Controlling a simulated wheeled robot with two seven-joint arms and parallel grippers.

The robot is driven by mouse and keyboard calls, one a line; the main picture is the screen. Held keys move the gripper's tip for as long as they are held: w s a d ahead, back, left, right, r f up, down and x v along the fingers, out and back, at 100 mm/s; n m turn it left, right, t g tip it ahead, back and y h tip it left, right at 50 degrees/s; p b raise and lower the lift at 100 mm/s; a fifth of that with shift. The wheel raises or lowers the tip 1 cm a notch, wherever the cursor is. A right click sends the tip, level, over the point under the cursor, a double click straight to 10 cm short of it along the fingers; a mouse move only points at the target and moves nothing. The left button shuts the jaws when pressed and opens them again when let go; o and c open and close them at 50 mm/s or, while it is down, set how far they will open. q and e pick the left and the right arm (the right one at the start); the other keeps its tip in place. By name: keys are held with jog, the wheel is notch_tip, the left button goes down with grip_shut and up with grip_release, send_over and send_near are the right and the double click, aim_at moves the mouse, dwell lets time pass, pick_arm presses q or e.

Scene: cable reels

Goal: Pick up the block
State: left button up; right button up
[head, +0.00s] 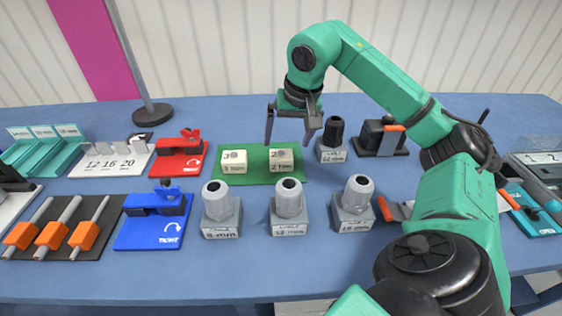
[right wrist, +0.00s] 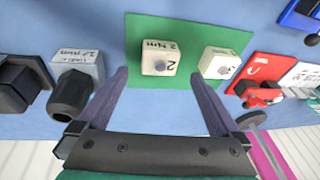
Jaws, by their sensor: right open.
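Two small cream blocks sit on a green mat (head: 262,174). The block marked 2 (head: 281,160) is on the mat's right part, and the block marked 3 (head: 234,161) is on its left part. My right gripper (head: 290,140) is open and empty, above and slightly behind the block marked 2. In the right wrist view, the block marked 2 (right wrist: 160,58) lies beyond and between the open fingers (right wrist: 165,90), apart from them. The block marked 3 (right wrist: 219,63) is to its right there. My left gripper is not in view.
Grey cable glands on labelled bases (head: 289,207) stand in a row in front of the mat. A black-topped gland (head: 333,141) is close on the right. Red (head: 178,157) and blue (head: 153,218) clamp-like fixtures stand to the left. A dark pole base (head: 152,114) is behind.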

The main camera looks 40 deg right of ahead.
aim_at(282, 154)
jog(key=x, duration=0.6)
jog(key=shift+w+d+r, duration=0.15)
jog(key=shift+w+d, duration=0.05)
jog(key=shift+d, duration=0.05)
jog(key=shift+w+f, duration=0.2)
jog(key=shift+f, duration=0.3)
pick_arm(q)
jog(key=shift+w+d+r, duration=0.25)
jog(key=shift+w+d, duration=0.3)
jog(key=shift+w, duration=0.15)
pick_arm(e)
jog(key=c, duration=1.4)
jog(key=shift+r, duration=0.15)
